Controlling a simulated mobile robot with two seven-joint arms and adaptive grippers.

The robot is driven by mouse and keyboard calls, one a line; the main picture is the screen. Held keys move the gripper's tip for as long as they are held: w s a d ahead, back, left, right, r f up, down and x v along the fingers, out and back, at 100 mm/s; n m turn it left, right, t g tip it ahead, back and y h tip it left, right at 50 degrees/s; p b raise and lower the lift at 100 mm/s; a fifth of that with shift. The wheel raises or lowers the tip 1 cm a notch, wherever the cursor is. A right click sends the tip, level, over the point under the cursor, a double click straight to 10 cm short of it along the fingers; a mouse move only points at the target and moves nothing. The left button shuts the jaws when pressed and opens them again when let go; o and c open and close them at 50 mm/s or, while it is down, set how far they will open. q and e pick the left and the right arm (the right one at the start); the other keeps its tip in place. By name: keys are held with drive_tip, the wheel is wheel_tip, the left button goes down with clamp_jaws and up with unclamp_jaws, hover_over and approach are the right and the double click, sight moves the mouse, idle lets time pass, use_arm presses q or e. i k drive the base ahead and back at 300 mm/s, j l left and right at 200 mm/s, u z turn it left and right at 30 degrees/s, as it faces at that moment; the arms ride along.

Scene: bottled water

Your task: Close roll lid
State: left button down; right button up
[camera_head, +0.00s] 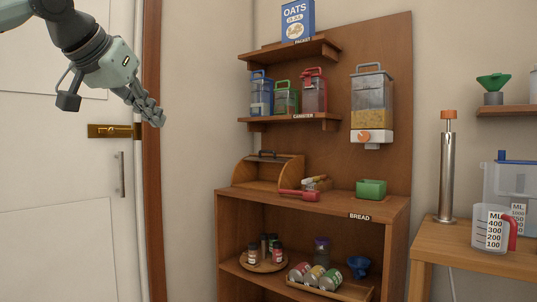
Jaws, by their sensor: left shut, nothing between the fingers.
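A wooden bread box (297,173) with a roll lid stands on the left of the wooden cabinet top. The lid's dark handle (268,154) sits high, near the top of the box, and the front looks open; the inside is too small to make out. My left gripper (157,117) is at the upper left, in front of the white door and its frame. It is shut and empty, well to the left of the box and higher in the picture, touching nothing. My right gripper is not in view.
A red scoop (299,195), a small bowl (318,184) and a green container (371,189) are right of the box. A shelf (303,118) with canisters hangs above. A dispenser (372,105) hangs on the back panel. Jars and cans fill the lower shelf.

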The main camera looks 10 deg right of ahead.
sight(260, 159)
drive_tip(key=i+z, duration=0.15)
drive_tip(key=i, duration=0.35)
drive_tip(key=i+j+z, duration=0.15)
drive_tip(key=i, duration=0.4)
drive_tip(key=i+j+z, duration=0.15)
drive_tip(key=i, duration=0.35)
